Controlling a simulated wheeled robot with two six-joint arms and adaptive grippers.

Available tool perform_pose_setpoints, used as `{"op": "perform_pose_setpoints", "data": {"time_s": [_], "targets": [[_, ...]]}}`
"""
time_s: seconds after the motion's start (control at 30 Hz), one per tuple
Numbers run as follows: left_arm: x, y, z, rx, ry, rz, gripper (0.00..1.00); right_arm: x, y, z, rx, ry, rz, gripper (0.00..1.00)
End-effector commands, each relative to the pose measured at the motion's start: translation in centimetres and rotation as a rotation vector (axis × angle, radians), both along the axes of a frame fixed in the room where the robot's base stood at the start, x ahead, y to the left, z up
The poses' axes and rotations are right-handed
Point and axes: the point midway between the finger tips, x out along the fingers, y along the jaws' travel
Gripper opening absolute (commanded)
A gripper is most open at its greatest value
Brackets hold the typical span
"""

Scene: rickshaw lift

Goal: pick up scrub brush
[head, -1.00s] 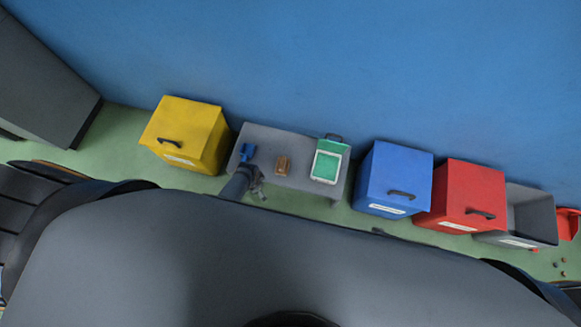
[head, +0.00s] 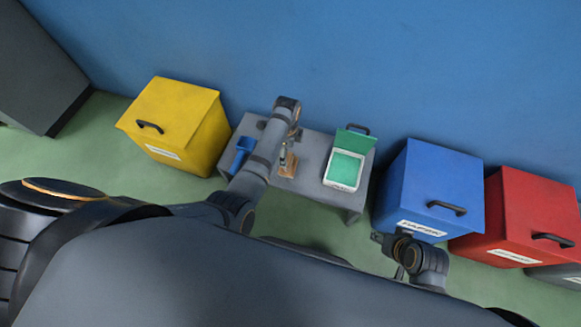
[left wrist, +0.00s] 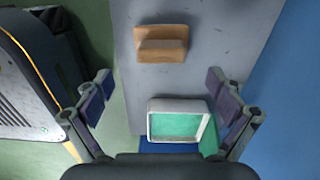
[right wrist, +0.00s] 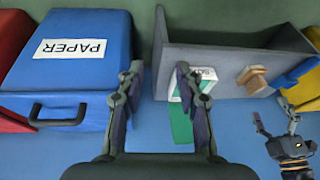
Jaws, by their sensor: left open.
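The scrub brush (head: 288,168), a brown wooden block with a raised grip, lies on the grey table (head: 314,150). It shows in the left wrist view (left wrist: 162,43) at top centre and in the right wrist view (right wrist: 254,80) at right. My left arm reaches over the table and its gripper is by the brush in the head view, its fingers hard to make out. In the left wrist view my left gripper (left wrist: 158,78) is open and empty, with the brush beyond the fingertips. My right gripper (right wrist: 157,70) is open and empty, in front of the blue bin.
A white box with green inside and a green lid (head: 343,168) stands right of the brush. A blue item (head: 242,152) lies at the table's left. Yellow (head: 180,122), blue (head: 430,185) and red (head: 520,215) bins flank the table.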

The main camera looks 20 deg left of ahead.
Motion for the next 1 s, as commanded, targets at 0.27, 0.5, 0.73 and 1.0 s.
{"op": "perform_pose_setpoints", "data": {"time_s": [0.27,0.5,0.73,1.0], "targets": [[0.1,0.0,-2.3,-0.001,-0.003,0.002,0.94,0.3,0.4,-1.2,0.021,-0.063,-0.008,0.36],[0.2,-0.1,-4.1,-0.001,-0.002,0.002,0.94,3.3,0.4,-0.6,0.032,-0.228,-0.025,0.36],[0.2,-0.1,-4.8,0.0,-0.002,0.002,0.94,8.0,0.0,3.0,0.02,-0.445,-0.038,0.36],[0.2,-0.2,-5.8,0.0,-0.002,0.002,0.94,12.5,-0.5,8.3,0.012,-0.704,-0.05,0.36]]}}
